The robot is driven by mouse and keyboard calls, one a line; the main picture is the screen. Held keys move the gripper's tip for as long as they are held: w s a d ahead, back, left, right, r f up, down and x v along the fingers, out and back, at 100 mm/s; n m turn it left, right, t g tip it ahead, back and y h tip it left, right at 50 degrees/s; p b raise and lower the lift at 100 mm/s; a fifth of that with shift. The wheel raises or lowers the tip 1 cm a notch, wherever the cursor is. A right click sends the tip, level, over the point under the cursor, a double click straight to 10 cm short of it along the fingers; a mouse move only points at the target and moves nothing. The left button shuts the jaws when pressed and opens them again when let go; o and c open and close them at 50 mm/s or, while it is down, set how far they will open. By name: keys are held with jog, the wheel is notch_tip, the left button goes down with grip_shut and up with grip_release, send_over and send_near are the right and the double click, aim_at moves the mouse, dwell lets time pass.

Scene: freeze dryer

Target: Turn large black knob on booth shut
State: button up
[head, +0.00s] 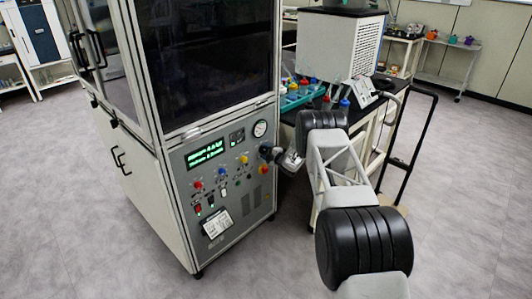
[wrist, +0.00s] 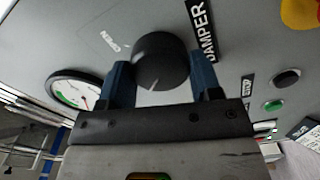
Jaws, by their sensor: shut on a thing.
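The large black knob (wrist: 161,62) sits on the booth's grey front panel, with the words "DAMPER" and "OPEN" printed near it in the wrist view. A pale pointer line shows on the knob's face. My gripper (wrist: 161,80) has one blue finger on each side of the knob and is shut on it. In the head view my gripper (head: 272,153) reaches the right edge of the booth's control panel (head: 212,220). The knob is hidden there behind the gripper.
A round gauge (wrist: 75,90) is left of the knob in the wrist view. A bench with bottles and a blue-green rack (head: 296,98) stands right of the booth.

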jog(key=shift+n, duration=0.6)
jog(key=o, duration=0.9)
jog(key=shift+s, duration=0.1)
jog(key=shift+v, duration=3.8)
